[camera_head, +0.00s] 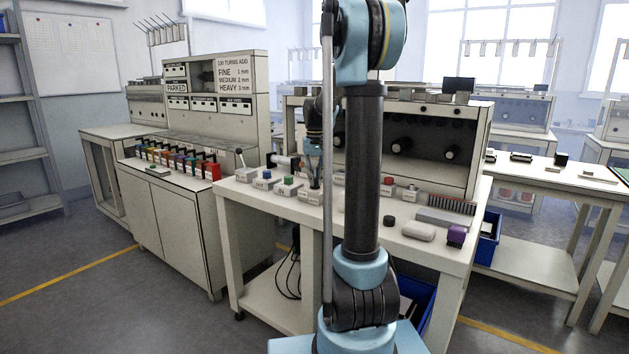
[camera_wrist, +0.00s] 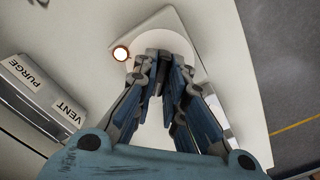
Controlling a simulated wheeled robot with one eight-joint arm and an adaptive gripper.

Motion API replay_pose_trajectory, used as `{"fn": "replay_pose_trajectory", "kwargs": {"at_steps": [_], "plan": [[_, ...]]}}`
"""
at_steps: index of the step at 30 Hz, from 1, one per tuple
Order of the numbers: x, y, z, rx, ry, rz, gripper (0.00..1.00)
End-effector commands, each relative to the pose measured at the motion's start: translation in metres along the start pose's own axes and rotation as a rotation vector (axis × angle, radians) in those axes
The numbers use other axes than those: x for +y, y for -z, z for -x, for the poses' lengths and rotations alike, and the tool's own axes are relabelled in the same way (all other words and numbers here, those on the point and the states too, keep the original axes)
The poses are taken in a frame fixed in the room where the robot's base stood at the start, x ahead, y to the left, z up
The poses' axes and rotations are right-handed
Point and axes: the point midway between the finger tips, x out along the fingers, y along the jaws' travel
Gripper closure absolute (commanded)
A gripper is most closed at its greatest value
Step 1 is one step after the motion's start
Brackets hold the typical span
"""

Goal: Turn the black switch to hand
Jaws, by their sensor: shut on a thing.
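My gripper (camera_head: 314,185) reaches down onto a small pale control box (camera_head: 309,198) on the front left part of the bench. In the wrist view my gripper's blue-grey fingers (camera_wrist: 167,62) are drawn together over the round pale plate of that box. They are shut on the black switch, which the fingers hide almost wholly, so its pointing direction cannot be read. A small lamp (camera_wrist: 121,53) glows beside the plate. The label for the hand position is not legible.
Boxes with a blue button (camera_head: 266,174) and a green button (camera_head: 288,180) stand left of my gripper. A box labelled PURGE and VENT (camera_wrist: 40,95) is close by. A red button (camera_head: 388,181), a grey brush (camera_head: 447,212) and a purple block (camera_head: 456,235) are farther right.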

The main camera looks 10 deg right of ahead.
Motion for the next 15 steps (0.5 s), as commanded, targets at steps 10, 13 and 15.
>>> {"fn": "replay_pose_trajectory", "kwargs": {"at_steps": [10, 13, 15], "plan": [[0.0, 0.0016, 0.0008, 0.003, 0.0, 0.009, 1.0], [0.0001, 0.0016, 0.0008, 0.003, 0.0, 0.008, 0.86], [0.0001, 0.0014, 0.0007, 0.002, 0.0, 0.008, 0.7]]}}
